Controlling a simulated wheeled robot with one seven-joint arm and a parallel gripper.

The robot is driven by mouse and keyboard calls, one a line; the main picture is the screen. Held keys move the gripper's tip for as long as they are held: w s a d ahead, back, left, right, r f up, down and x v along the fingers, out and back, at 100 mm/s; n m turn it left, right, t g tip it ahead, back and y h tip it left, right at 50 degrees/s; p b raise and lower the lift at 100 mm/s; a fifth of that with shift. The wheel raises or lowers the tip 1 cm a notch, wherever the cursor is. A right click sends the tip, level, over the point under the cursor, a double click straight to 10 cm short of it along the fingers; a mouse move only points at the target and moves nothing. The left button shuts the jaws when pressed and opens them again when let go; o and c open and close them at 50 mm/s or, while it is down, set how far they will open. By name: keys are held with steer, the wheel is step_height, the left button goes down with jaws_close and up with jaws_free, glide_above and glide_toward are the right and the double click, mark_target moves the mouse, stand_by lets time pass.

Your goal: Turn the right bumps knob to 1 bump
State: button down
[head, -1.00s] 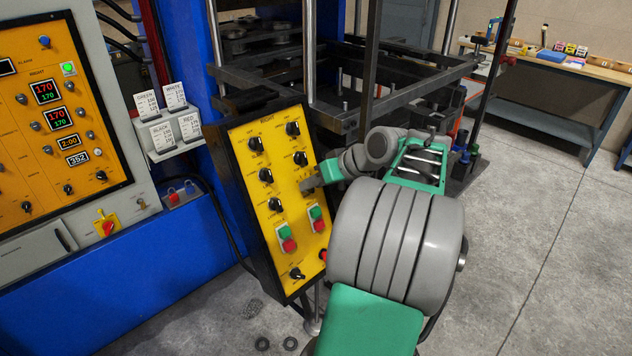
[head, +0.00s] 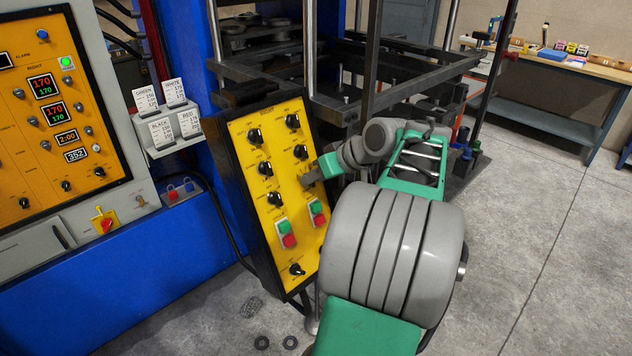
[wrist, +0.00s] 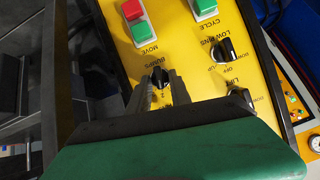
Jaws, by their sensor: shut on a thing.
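The yellow right control panel (head: 262,215) stands left of my arm in the head view. The right bumps knob (wrist: 160,76) is black and sits under the upside-down "BUMPS" label in the wrist view. My gripper (wrist: 160,88) has its two grey fingers closed around this knob, one on each side. In the head view my gripper (head: 310,179) is at the panel's right column, below two black knobs, and hides the bumps knob. The knob's pointer and its number marks are too small and partly covered to read.
The low pins knob (wrist: 223,50) and lift knob (wrist: 240,97) are close beside my gripper. A green and red move button pair (wrist: 136,22) is also near. The press frame (head: 345,112) stands behind the panel. Open floor (head: 540,260) is to the right.

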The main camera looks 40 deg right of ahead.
steer(key=n+b, duration=0.1)
steer(key=b, duration=0.2)
steer(key=n+h+b, duration=0.1)
steer(key=b, duration=0.3)
steer(key=shift+a+f+h, duration=0.15)
steer(key=shift+f+h, duration=0.15)
steer(key=shift+f, duration=0.05)
steer(key=shift+r+n+h+b, duration=0.25)
steer(key=shift+n+b, duration=0.45)
steer(key=shift+b, duration=0.45)
steer(key=shift+a, duration=0.1)
steer(key=shift+r, duration=0.15)
steer(key=c, duration=1.5)
jaws_free()
steer(key=shift+s, duration=0.1)
steer(key=v, duration=0.7)
steer(key=shift+s+r, duration=0.3)
